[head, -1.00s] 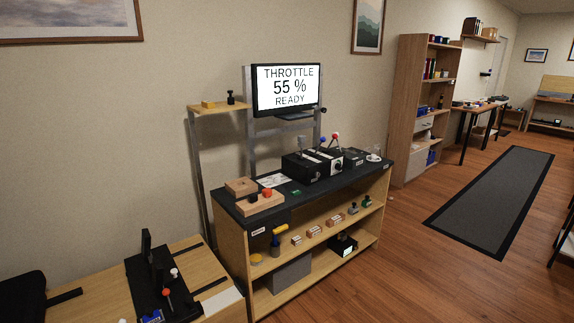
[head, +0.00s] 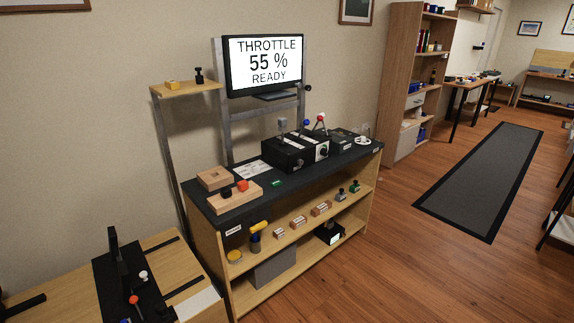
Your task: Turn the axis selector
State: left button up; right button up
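A black control box (head: 289,154) stands on the dark bench top (head: 240,196). Levers with grey, blue and red knobs rise above it, and a pale panel with a dark round knob (head: 322,153) is on its front right. A smaller black box (head: 341,139) and a white round piece (head: 362,140) are to its right. I cannot tell which of these is the axis selector. A monitor (head: 264,64) behind reads "THROTTLE 55 % READY". Neither gripper is in view.
Shelves below hold small parts and a grey box (head: 274,267). A wooden table (head: 160,252) with a black lever unit stands front left. The floor (head: 340,265) front right is clear.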

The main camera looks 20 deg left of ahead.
aim_at(256, 167)
jog(key=z, duration=0.6)
jog(key=i, duration=2.7)
jog(key=u, duration=3.85)
